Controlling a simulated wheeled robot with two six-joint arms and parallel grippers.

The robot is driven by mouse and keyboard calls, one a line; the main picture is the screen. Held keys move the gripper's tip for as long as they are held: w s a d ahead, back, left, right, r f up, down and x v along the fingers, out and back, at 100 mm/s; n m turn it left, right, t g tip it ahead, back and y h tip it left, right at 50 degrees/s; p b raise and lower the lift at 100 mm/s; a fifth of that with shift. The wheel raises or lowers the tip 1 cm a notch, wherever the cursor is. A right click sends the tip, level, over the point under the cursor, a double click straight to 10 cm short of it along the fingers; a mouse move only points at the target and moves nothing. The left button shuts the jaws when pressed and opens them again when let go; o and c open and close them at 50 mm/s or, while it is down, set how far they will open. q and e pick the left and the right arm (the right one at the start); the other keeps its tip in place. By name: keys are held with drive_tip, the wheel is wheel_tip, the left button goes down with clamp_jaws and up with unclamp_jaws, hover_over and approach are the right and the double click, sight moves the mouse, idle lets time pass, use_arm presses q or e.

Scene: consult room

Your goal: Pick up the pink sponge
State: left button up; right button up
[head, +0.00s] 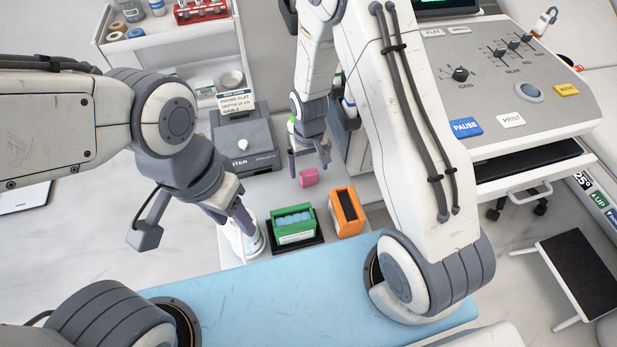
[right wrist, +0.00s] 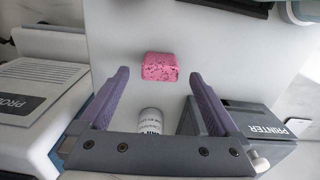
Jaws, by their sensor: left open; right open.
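The pink sponge (head: 308,177) lies on the white surface between the grey device and the orange box. In the right wrist view the pink speckled sponge (right wrist: 159,67) lies beyond the fingertips, roughly midway between them. My right gripper (head: 308,163) is open and empty, close to the sponge in the head view. Its two purple fingers (right wrist: 160,78) are spread wide in the right wrist view. My left gripper (head: 236,222) is open at the left, near a white bottle (head: 249,240), which its fingers partly cover. I cannot tell whether they touch it.
A green box (head: 294,237) with blue contents sits on a black tray, beside an orange box (head: 346,212). A grey device (head: 245,150) with a sign stands behind. A control console (head: 520,100) is at the right. A white cylinder (right wrist: 151,122) stands near my right gripper.

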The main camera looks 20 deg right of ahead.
sight(309, 172)
wheel_tip(309, 172, down, 4)
drive_tip(key=c, duration=1.4)
drive_tip(key=shift+r, duration=0.1)
wheel_tip(309, 172, up, 10)
drive_tip(key=shift+f+p, duration=0.1)
drive_tip(key=shift+p, duration=0.35)
